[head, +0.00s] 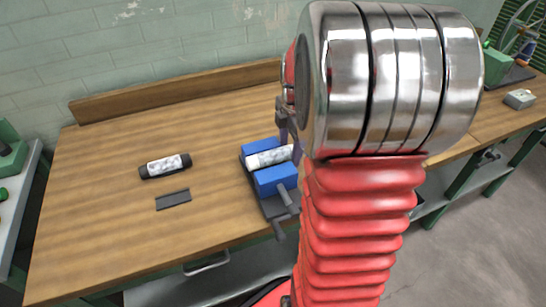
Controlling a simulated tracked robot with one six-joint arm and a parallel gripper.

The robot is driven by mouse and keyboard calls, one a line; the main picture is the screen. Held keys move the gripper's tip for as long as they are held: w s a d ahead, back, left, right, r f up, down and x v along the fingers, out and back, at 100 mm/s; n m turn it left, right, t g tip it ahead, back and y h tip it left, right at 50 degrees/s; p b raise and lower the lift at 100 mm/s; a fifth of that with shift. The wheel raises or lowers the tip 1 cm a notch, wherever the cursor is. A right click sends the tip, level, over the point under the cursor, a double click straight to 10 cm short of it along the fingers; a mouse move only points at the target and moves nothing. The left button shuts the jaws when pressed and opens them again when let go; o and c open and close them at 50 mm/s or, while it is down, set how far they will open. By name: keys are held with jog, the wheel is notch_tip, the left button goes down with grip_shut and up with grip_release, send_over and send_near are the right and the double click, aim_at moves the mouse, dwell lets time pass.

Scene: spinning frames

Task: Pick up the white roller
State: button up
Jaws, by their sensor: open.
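A white roller (268,157) with a mottled surface lies in the jaws of a blue vise (277,180) on the wooden workbench. A second white roller (165,166) with black ends lies on the bench to the left. My gripper (288,138) is open, just above the right end of the roller in the vise. My large silver and red arm hides most of the gripper and that end of the roller. I cannot tell whether the fingers touch the roller or stand around it.
A flat dark plate (173,200) lies on the workbench (110,225) left of the vise. The vise handle (283,196) sticks out toward the front edge. A wooden backboard (175,90) runs along the wall. The bench's left half is mostly clear. Green equipment (497,66) stands far right.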

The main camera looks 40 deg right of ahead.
aim_at(284, 150)
jog(key=shift+c, duration=0.4)
jog(key=c, duration=1.3)
jog(key=shift+o, duration=0.2)
jog(key=shift+r, duration=0.1)
notch_tip(284, 150, up, 10)
jog(key=shift+f, duration=0.1)
jog(key=shift+w+a+f, duration=0.1)
jog(key=shift+a, duration=0.9)
